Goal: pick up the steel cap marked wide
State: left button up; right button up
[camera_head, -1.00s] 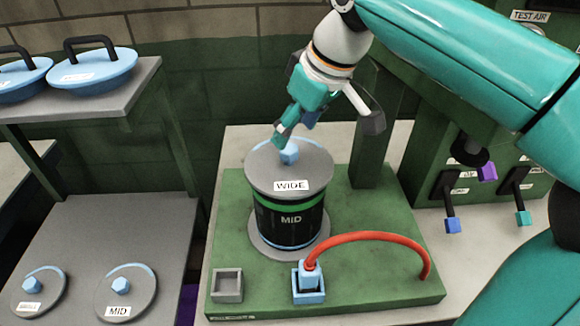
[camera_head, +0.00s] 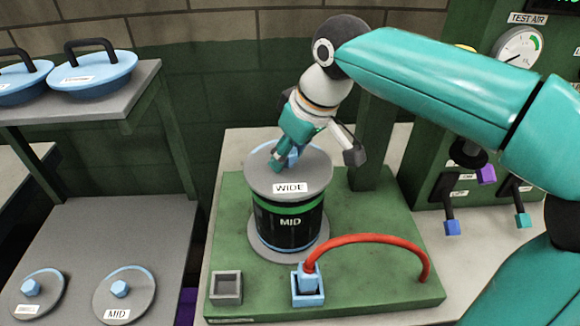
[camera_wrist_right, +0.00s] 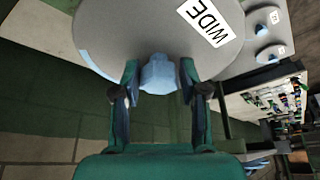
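The steel cap marked WIDE (camera_head: 262,183) is a grey disc with a blue knob (camera_head: 294,154). It sits on top of the dark cylinder marked MID (camera_head: 285,228). My right gripper (camera_head: 284,158) comes down at the knob from above and behind. In the right wrist view its two fingers (camera_wrist_right: 160,75) stand on either side of the blue knob (camera_wrist_right: 159,75), very close to it. I cannot tell whether both fingers press on it. The WIDE cap also fills the top of that view (camera_wrist_right: 130,30). My left gripper is not in view.
Two more grey caps with blue knobs lie on the left bench, one marked MID (camera_head: 140,291), the other (camera_head: 52,297) hard to read. A red hose (camera_head: 365,238) arches over the green base (camera_head: 388,284). A green post (camera_head: 372,150) stands close right of the gripper.

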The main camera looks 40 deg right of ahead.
grip_shut()
jog(key=shift+r, duration=0.2)
